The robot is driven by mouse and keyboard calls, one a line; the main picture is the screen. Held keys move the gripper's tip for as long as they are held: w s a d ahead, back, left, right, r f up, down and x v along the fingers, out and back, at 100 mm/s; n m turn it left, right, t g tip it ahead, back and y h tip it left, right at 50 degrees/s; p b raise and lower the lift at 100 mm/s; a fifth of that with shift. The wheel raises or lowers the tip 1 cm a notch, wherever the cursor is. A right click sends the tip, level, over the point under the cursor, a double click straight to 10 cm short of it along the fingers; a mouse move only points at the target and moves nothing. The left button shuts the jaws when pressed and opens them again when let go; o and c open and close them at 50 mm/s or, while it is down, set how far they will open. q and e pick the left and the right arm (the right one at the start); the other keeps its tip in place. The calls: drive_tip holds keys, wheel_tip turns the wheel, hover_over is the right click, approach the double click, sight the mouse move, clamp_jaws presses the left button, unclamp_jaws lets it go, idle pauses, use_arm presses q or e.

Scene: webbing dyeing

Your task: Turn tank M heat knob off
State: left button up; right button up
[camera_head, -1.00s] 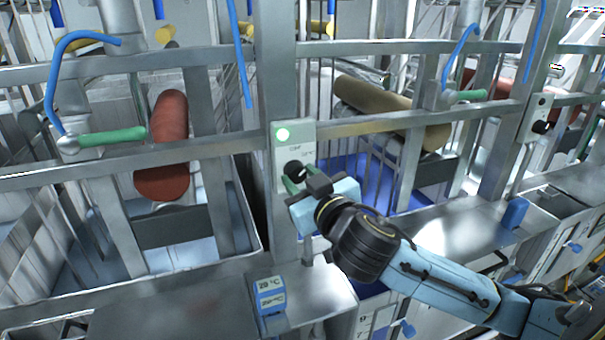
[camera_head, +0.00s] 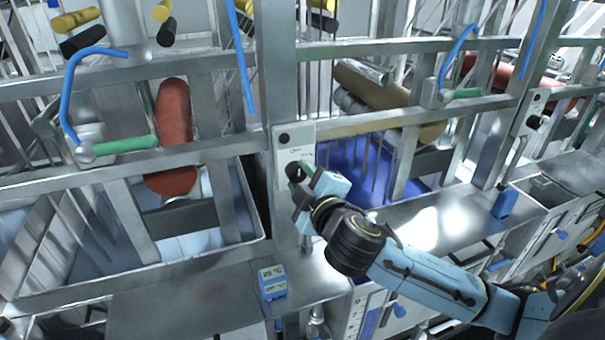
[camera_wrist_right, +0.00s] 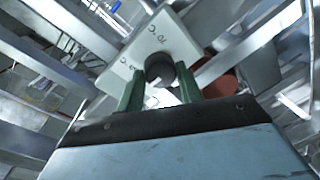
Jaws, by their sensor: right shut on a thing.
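The heat knob (camera_head: 293,171) is a black round knob on a pale control plate (camera_head: 305,146) fixed to a steel post. It also shows in the right wrist view (camera_wrist_right: 159,68) between the green fingers. My right gripper (camera_head: 301,180) is at the plate with its fingers around the knob, shut on it. In the right wrist view my right gripper (camera_wrist_right: 160,90) has one finger on each side of the knob. The round indicator lamp (camera_head: 284,138) above the knob is dark. My left gripper is not in view.
A red roller (camera_head: 172,135) is at left and a tan roller (camera_head: 385,100) at right. Steel rails and posts surround the plate. Another plate with a knob (camera_head: 536,122) is at far right.

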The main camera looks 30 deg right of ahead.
drive_tip(key=shift+n, duration=0.4)
drive_tip(key=o, duration=1)
